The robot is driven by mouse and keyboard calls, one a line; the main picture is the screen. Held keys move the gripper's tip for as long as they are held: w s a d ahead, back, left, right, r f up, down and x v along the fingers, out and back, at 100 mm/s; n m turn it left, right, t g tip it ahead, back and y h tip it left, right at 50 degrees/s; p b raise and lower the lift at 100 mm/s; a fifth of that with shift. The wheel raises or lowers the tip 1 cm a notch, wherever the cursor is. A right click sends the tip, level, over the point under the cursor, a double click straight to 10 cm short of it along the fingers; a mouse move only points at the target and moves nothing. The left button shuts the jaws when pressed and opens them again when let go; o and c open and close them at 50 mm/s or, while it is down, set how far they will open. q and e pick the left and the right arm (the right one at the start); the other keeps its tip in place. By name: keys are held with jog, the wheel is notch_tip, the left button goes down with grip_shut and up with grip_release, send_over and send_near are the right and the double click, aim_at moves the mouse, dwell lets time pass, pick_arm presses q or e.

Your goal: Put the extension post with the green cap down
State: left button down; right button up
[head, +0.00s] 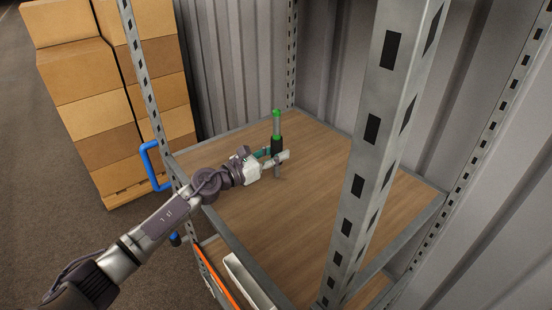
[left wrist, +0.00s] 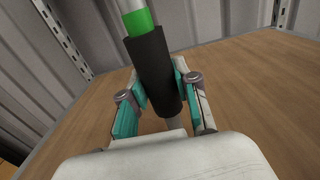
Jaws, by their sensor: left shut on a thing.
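The extension post (head: 276,125) stands about upright over the wooden shelf board in the head view, with a green cap on top, a green band lower down and a black sleeve below that. My left gripper (head: 273,158) reaches in from the left and is shut on the post at its black sleeve. In the left wrist view the black sleeve (left wrist: 153,70) sits between the teal finger pads of my left gripper (left wrist: 155,95). The post's lower end is near the board; I cannot tell whether it touches. My right gripper is not in view.
The wooden shelf (head: 330,185) is otherwise bare around the post. A thick metal upright (head: 372,155) stands at the front right, and a thinner one (head: 143,75) at the left. A blue handle (head: 148,165) sticks out at the left. Stacked cardboard boxes (head: 100,110) stand beyond. A white tray (head: 245,280) is below.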

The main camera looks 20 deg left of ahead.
pick_arm(q)
jog(key=shift+f, duration=0.15)
jog(key=shift+f, duration=0.15)
jog(key=c, duration=0.9)
grip_release()
jog(key=shift+o, duration=0.2)
jog(key=shift+s+a, duration=0.15)
jog(key=b+v, duration=0.3)
jog(key=v, duration=0.7)
jog(key=shift+s+a, duration=0.25)
jog(key=shift+s, duration=0.1)
jog(key=shift+s+a+r, duration=0.2)
jog(key=shift+s, duration=0.2)
